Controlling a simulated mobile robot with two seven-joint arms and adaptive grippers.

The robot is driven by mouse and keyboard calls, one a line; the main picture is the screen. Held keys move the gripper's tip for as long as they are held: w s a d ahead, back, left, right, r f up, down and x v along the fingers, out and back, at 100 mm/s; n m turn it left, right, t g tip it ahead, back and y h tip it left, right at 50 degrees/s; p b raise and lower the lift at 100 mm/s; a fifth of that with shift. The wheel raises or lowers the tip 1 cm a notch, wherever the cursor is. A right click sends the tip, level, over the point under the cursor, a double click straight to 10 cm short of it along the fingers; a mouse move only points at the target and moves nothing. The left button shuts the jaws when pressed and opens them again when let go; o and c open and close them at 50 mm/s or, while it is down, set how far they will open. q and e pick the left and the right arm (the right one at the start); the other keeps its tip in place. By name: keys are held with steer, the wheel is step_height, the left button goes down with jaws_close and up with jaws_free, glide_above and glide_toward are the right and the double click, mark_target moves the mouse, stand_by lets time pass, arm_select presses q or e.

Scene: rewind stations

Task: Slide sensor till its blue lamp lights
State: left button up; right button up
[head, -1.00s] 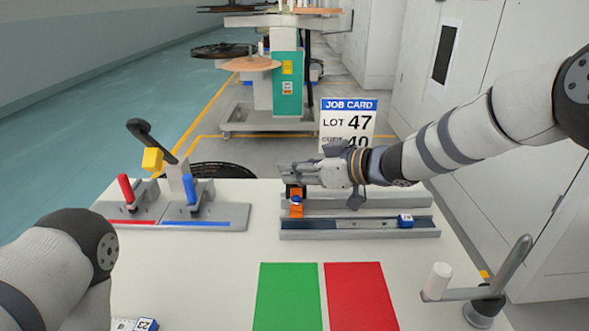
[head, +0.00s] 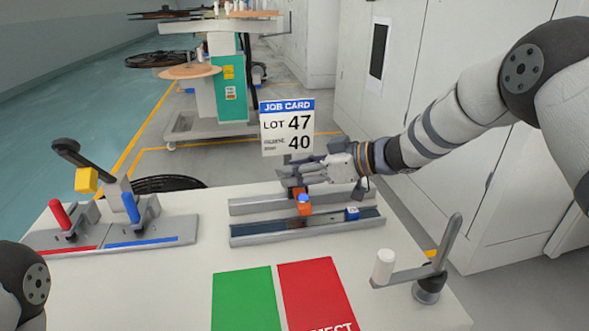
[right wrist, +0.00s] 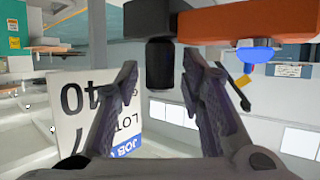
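The orange sensor (head: 304,209) sits near the middle of a grey rail (head: 250,238) in the head view, with a small blue lamp (head: 303,198) on top. In the right wrist view its orange body (right wrist: 250,24) crosses the top, with the blue lamp (right wrist: 256,56) hanging below, as that view is upside down. My right gripper (head: 287,180) is just behind the sensor. Its fingers (right wrist: 160,75) are apart, on either side of a black knob (right wrist: 160,65), with gaps visible. My left gripper is out of view.
A blue block (head: 352,213) is on the front rail, right of the sensor. A job card (head: 287,127) stands behind. Red (head: 60,215) and blue (head: 130,206) levers are left; green (head: 245,300) and red (head: 315,295) mats and a crank (head: 428,285) are in front.

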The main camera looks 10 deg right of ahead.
steer(key=v, duration=1.2)
steer(key=shift+s+f, duration=0.1)
